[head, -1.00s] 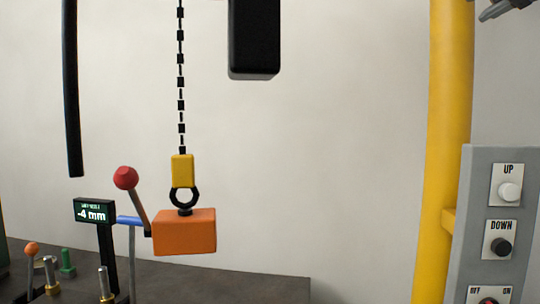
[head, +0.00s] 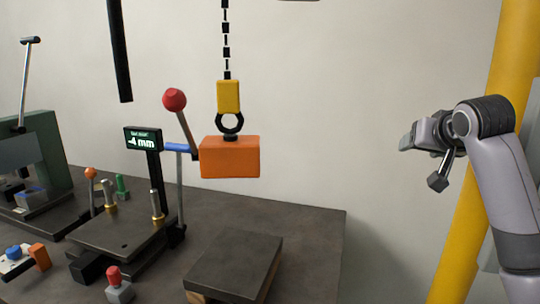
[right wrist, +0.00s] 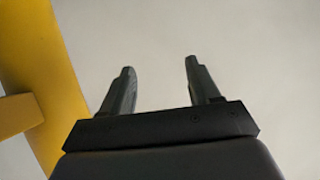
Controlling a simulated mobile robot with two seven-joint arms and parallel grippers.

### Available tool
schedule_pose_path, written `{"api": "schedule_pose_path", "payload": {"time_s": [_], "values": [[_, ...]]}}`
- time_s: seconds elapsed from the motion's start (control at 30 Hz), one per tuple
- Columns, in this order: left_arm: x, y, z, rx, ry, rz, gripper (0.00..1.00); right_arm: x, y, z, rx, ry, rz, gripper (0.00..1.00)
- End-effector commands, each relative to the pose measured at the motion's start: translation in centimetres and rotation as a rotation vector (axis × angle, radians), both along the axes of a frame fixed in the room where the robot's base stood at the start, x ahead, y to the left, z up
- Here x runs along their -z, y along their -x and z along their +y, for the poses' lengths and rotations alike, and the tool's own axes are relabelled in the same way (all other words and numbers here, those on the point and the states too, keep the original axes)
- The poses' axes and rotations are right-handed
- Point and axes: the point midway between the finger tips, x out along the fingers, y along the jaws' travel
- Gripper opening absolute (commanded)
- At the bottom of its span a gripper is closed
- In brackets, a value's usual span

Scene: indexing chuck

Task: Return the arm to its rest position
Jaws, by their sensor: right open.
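My right arm comes in from the right in the head view, raised in front of the yellow post. My right gripper (head: 421,163) is open and empty, in the air to the right of the orange block, well apart from it. The right wrist view shows its two fingers (right wrist: 156,85) spread, with nothing between them and a pale wall beyond. My left gripper is not in view. The orange block (head: 230,158) hangs by a yellow hook (head: 229,97) and black chain (head: 226,40), with a red-knobbed lever (head: 174,99) at its left side.
The yellow post (head: 462,248) stands behind my right arm and shows at left in the right wrist view (right wrist: 40,60). A dark bench (head: 310,225) holds a raised plate (head: 235,265), a display reading -4 mm (head: 142,139) and a green press (head: 45,150). Air between block and gripper is clear.

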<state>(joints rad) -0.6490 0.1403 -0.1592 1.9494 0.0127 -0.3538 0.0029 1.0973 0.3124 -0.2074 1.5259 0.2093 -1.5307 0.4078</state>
Motion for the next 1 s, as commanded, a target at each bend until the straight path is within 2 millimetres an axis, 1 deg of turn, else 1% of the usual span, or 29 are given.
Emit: {"api": "schedule_pose_path", "payload": {"time_s": [0.03, 0.07, 0.1, 0.17, 0.2, 0.27, 0.3, 0.37, 0.5, 0.6, 0.67, 0.7, 0.8, 0.87, 1.0], "values": [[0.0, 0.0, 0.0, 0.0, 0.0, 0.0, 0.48, 2.5, 0.3, 0.6, -0.016, 0.014, 0.03, 0.61], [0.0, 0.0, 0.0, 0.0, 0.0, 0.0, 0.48, 3.7, 0.6, 0.9, -0.025, 0.021, 0.044, 0.61], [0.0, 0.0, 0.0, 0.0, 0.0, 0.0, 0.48, 5.4, 0.9, 1.2, -0.035, 0.03, 0.064, 0.61], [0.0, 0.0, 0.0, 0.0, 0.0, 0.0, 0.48, 7.7, 1.6, 1.7, -0.052, 0.045, 0.092, 0.61], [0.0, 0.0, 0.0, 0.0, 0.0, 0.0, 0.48, 9.3, 2.1, 2.1, -0.062, 0.052, 0.111, 0.61], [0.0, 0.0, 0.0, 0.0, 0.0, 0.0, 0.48, 11.6, 2.9, 2.5, -0.079, 0.065, 0.139, 0.61], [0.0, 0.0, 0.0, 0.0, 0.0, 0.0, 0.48, 13.1, 3.5, 2.9, -0.091, 0.073, 0.158, 0.61], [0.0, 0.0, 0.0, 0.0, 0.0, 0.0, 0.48, 15.3, 4.5, 3.4, -0.107, 0.082, 0.185, 0.61], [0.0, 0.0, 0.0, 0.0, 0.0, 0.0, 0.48, 20.0, 7.3, 4.4, -0.147, 0.104, 0.248, 0.61], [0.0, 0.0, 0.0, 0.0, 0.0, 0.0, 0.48, 23.2, 9.5, 5.0, -0.174, 0.115, 0.293, 0.61], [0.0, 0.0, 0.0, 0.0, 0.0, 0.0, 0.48, 24.9, 11.0, 5.4, -0.188, 0.122, 0.319, 0.61], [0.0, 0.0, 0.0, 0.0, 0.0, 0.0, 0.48, 26.1, 12.0, 5.6, -0.2, 0.126, 0.338, 0.61], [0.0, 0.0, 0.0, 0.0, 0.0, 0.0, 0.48, 28.7, 14.7, 6.1, -0.225, 0.133, 0.381, 0.61], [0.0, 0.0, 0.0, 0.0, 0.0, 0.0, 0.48, 30.1, 16.4, 6.4, -0.238, 0.137, 0.407, 0.61], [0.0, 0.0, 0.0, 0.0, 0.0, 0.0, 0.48, 33.0, 20.4, 7.0, -0.272, 0.143, 0.466, 0.61]]}}
